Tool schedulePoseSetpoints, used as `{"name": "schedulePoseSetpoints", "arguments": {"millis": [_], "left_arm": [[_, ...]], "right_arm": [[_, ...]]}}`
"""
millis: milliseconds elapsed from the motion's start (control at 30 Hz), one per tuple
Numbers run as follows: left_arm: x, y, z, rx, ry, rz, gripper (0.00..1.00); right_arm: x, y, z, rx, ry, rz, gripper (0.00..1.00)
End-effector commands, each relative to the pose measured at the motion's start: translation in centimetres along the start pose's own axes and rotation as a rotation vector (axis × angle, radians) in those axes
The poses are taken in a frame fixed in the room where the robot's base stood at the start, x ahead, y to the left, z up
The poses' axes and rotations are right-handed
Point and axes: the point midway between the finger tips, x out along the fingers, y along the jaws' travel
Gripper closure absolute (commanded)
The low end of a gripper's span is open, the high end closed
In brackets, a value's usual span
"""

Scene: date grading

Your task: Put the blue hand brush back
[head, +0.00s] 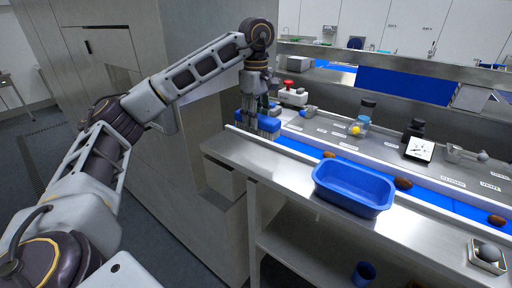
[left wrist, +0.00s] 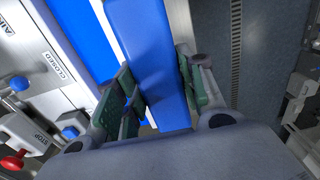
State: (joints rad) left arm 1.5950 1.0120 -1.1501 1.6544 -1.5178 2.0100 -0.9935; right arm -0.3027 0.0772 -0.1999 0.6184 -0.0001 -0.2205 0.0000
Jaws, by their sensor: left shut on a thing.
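My left gripper (head: 258,108) points down at the far left end of the conveyor and is shut on the blue hand brush (head: 262,126). The brush sits at the fingertips, by the left end of the steel counter; whether it touches anything below I cannot tell. In the left wrist view the blue brush (left wrist: 158,55) runs lengthwise between the two green-padded fingers of the left gripper (left wrist: 160,105). My right gripper is not in view.
A blue tub (head: 352,188) stands on the steel counter (head: 245,152) before the blue belt (head: 310,150), which carries several brown dates. A red stop button (left wrist: 14,162) is left of the gripper. Behind the belt stand jars, a dial (head: 419,149) and labels. A blue cup (head: 363,273) is below.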

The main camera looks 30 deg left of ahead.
Motion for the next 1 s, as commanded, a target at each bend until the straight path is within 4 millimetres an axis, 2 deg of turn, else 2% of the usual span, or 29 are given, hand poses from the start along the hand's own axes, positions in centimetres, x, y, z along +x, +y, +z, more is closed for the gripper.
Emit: {"name": "schedulePoseSetpoints", "arguments": {"millis": [300,600,1000], "left_arm": [[2.8,0.0,0.0,-0.001,0.0,-0.002,0.8],[4.8,0.0,0.0,-0.001,0.0,-0.001,0.8],[5.0,0.0,0.0,-0.001,0.0,0.001,0.8]], "right_arm": [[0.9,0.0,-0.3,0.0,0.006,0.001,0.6],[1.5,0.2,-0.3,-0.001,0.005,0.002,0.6],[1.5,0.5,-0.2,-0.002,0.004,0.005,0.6]]}}
